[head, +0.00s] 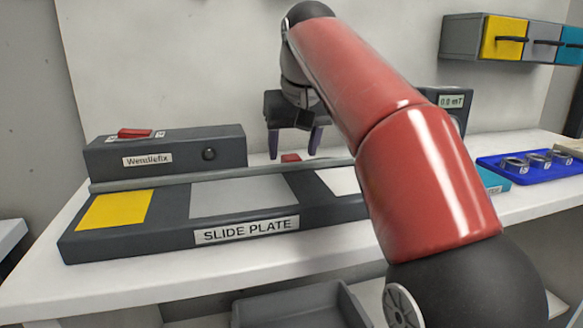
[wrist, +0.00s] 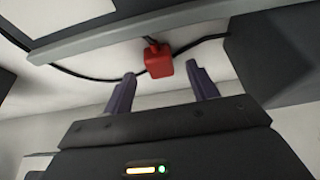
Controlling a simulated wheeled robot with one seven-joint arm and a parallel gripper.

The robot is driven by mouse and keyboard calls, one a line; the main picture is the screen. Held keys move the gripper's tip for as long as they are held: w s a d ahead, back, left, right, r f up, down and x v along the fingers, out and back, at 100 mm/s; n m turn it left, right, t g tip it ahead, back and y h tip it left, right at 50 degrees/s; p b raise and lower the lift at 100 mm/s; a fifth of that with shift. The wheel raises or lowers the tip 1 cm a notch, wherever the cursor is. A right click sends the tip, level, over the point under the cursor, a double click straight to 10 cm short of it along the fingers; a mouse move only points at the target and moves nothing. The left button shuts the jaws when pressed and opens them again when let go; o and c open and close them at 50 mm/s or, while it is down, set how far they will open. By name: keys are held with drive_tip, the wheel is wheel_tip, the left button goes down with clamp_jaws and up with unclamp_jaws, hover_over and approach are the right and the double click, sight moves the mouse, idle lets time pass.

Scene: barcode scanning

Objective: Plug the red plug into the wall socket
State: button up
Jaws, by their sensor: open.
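The red plug (wrist: 158,62) shows in the wrist view with a black cable running from it. It lies on the white surface behind the slide plate's rail. In the head view only a small part of the plug (head: 290,158) shows above the rail. My gripper (head: 294,154) points down above and around that spot, open and empty. In the wrist view the plug is between and just beyond the two purple fingertips of my gripper (wrist: 161,70); contact cannot be told. I see no wall socket in either view.
The dark slide plate (head: 325,207) stands in front, with the Wendlefix box (head: 220,147) at its left. A meter box (head: 452,99) is partly hidden behind my arm. A blue tray (head: 500,171) is at right. Wall drawers (head: 462,37) hang upper right.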

drive_tip(key=x, duration=0.2)
drive_tip(key=shift+w+f, duration=0.1)
drive_tip(key=shift+f, duration=0.2)
drive_tip(key=c, duration=1)
drive_tip(key=shift+r, duration=0.1)
